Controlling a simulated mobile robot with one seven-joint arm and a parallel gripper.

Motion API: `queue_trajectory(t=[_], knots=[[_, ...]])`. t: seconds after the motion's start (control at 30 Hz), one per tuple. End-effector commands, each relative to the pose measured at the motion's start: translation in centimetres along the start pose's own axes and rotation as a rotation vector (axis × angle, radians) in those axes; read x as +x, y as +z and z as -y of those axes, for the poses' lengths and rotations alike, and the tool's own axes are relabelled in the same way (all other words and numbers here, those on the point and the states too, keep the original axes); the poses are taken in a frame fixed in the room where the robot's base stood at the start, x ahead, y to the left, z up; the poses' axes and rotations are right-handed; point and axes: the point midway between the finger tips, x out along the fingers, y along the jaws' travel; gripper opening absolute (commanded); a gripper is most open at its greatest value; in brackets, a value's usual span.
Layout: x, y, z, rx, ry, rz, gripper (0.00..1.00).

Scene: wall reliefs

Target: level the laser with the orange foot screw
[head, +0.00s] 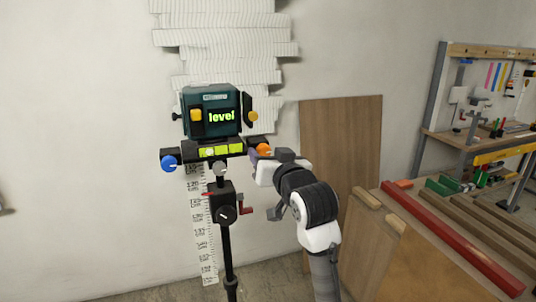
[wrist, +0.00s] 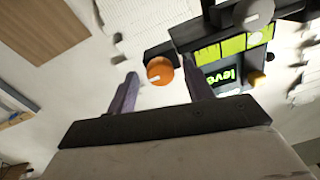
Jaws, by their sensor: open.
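The dark teal laser (head: 222,112) stands on a black tripod mount, its screen showing "level" in green. A bar with yellow-green vials (head: 221,151) sits below it; the vials also show in the wrist view (wrist: 233,45). The bubbles are too small to read surely. The orange foot screw (head: 264,150) is at the right end of the base. In the wrist view the orange foot screw (wrist: 160,71) appears between the purple fingertips of my open gripper (wrist: 159,80), with gaps on both sides. Its depth between them is unclear. In the head view my gripper (head: 259,158) is beside the screw.
A blue foot screw (head: 169,162) is at the base's left end. The tripod head (head: 222,205) has a red crank. White relief strips (head: 225,45) and a ruler strip (head: 203,235) are on the wall. A brown panel (head: 340,150) and workbench (head: 490,135) stand right.

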Motion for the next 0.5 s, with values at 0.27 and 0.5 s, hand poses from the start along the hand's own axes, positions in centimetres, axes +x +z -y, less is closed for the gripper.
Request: queue_trajectory(t=[0.27,0.5], knots=[[-0.04,0.0,0.01,0.0,0.0,0.0,0.34],[-0.05,0.0,0.02,0.0,-0.001,0.0,0.07]])
